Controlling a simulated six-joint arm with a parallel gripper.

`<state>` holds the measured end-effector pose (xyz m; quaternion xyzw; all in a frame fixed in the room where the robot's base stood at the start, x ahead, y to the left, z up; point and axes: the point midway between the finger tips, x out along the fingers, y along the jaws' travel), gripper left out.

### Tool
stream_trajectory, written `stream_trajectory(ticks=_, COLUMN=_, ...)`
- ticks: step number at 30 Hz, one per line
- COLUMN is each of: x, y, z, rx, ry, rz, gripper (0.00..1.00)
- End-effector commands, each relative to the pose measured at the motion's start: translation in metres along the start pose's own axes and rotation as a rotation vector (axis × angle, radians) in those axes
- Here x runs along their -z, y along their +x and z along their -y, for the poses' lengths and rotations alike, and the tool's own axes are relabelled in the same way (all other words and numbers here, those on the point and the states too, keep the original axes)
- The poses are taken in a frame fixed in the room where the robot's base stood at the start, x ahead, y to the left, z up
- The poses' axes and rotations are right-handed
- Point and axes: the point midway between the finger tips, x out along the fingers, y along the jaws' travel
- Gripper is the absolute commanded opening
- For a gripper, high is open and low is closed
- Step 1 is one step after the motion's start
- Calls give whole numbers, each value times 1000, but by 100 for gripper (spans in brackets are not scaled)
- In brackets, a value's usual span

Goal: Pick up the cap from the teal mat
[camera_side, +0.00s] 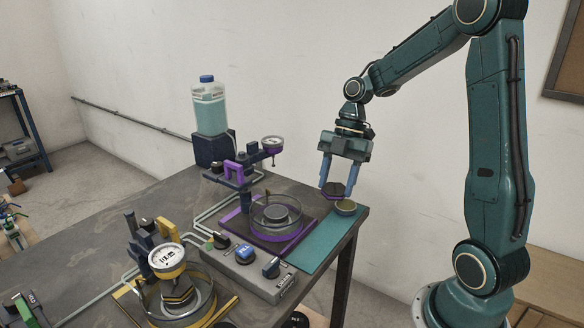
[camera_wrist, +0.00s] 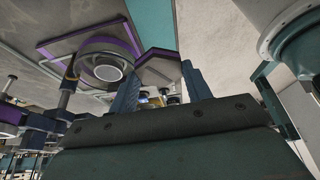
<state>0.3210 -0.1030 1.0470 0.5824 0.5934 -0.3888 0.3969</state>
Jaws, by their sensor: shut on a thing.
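The cap (camera_side: 333,191) is a dark purple, many-sided piece between the blue fingertips of my gripper (camera_side: 337,189). My gripper points down and is shut on the cap, which appears held above the teal mat (camera_side: 318,246). In the wrist view the cap (camera_wrist: 157,70) shows its flat greyish face with a purple rim between the two fingers, with the teal mat (camera_wrist: 152,22) beyond it.
Left of the mat is a purple-framed station with a round glass dish (camera_side: 279,214) and a gauge on an arm (camera_side: 272,145). A control box with knobs (camera_side: 248,270) and a yellow gauge station (camera_side: 168,262) stand nearer. A bottle (camera_side: 209,108) stands at the back.

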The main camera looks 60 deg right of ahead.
Motion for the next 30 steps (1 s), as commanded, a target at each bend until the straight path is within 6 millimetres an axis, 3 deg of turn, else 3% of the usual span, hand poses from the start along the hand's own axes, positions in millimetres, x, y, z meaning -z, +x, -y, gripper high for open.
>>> stream_trajectory(ticks=4, x=13, y=-34, z=0, rx=-4, ry=-3, rz=5, gripper=17)
stream_trajectory(ticks=10, x=24, y=-62, z=0, rx=-2, ry=-1, rz=4, gripper=17)
stream_trajectory(ticks=19, x=33, y=-80, z=0, rx=0, ry=-1, rz=0, gripper=17)
stream_trajectory(ticks=30, x=35, y=-85, z=0, rx=0, ry=0, rz=1, gripper=17)
